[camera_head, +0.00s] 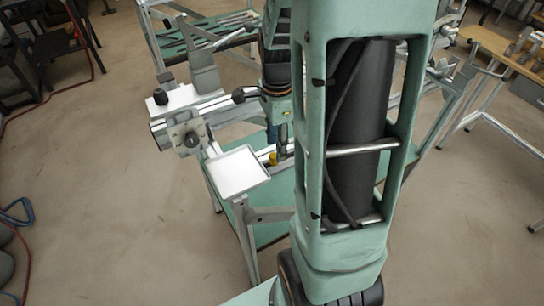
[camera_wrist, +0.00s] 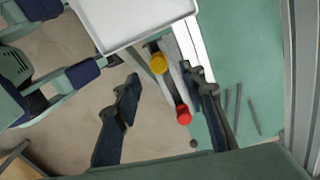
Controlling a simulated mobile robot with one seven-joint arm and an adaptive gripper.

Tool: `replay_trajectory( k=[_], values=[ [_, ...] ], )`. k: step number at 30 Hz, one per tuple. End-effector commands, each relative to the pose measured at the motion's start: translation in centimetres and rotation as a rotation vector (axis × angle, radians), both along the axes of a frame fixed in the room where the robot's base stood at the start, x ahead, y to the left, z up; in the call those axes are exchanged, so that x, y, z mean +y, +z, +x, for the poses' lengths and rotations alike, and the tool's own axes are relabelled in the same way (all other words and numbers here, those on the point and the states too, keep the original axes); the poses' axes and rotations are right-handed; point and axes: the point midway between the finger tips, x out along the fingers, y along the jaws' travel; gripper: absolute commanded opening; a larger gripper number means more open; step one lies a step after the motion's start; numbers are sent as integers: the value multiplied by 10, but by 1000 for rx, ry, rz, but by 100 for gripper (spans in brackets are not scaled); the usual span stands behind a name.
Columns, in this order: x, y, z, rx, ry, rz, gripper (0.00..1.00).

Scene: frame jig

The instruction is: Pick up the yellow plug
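The yellow plug (camera_wrist: 158,63) is a small round yellow-topped piece on a dark stem. It sits at the rail beside the white tray in the wrist view. It also shows as a small yellow spot (camera_head: 272,158) in the head view. A red plug (camera_wrist: 183,116) sits further along the same rail. My gripper (camera_wrist: 164,80) is open, its two dark fingers spread apart with nothing held. In the wrist view the yellow plug appears between and slightly beyond the fingertips; the height gap is hard to tell. In the head view my arm hides much of the gripper.
A white square tray (camera_head: 238,172) adjoins the rail, close to the yellow plug. A pale rail (camera_wrist: 192,40) runs along the other side. Several thin dark rods (camera_wrist: 238,105) lie on the green surface (camera_wrist: 250,45). A clamp with a knob (camera_head: 191,139) stands left.

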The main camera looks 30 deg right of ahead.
Motion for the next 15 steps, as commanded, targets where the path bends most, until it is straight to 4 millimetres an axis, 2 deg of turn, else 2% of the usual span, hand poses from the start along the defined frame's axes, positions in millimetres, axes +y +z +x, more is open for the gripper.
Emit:
replay_trajectory(
  k=[6, 10, 15],
  values=[
    [7, -34, -1, 6, -2, 3, 38],
    [7, -42, 0, 3, -2, 1, 38],
    [7, -43, 0, 2, -2, 1, 38]
  ],
)
